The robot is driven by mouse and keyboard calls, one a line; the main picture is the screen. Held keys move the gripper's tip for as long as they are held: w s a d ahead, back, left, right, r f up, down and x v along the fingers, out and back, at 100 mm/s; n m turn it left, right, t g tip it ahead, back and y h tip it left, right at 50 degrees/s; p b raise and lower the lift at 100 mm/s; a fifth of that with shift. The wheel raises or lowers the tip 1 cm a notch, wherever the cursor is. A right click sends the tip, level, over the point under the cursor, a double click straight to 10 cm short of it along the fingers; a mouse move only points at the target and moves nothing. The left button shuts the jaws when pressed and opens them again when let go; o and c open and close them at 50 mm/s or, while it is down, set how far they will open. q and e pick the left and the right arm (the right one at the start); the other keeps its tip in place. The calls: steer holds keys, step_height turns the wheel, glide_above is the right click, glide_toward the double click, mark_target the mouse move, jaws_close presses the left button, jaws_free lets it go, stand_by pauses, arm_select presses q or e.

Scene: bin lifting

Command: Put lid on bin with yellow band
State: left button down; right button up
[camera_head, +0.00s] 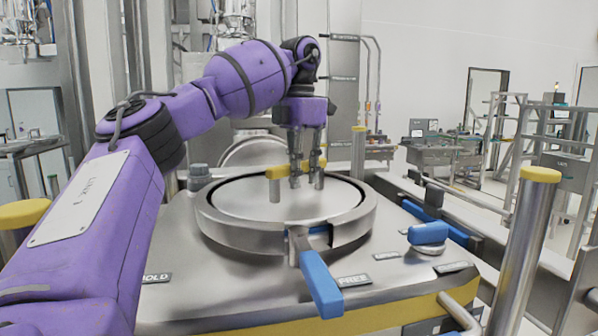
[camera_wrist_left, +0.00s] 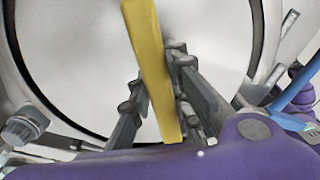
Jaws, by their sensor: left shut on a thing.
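A round steel lid (camera_head: 240,200) with a yellow-topped handle (camera_head: 274,172) lies within a steel clamp ring (camera_head: 225,231) on a metal deck. I cannot tell whether it rests fully or hovers slightly. My left gripper (camera_head: 306,178) points down over the lid and is shut on the handle. In the left wrist view the yellow handle bar (camera_wrist_left: 148,45) passes between the fingers, over the pale lid face (camera_wrist_left: 75,45). A yellow band (camera_head: 290,325) runs along the deck's front edge. The bin body below is hidden. My right gripper is not in view.
A blue clamp lever (camera_head: 321,285) sticks out from the ring's front. A blue knob (camera_head: 428,233) sits on the deck to the right. A yellow-capped post (camera_head: 520,240) stands at the right. Another round steel part (camera_head: 253,151) is behind the ring.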

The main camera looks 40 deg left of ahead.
arm_select(q)
steer(key=shift+r, duration=0.2)
steer(key=c, duration=1.6)
jaws_free()
steer(key=shift+s+d, duration=0.1)
steer(key=shift+o, duration=0.2)
steer(key=shift+f, duration=0.1)
steer(key=shift+f, duration=0.15)
step_height(320, 180, up, 12)
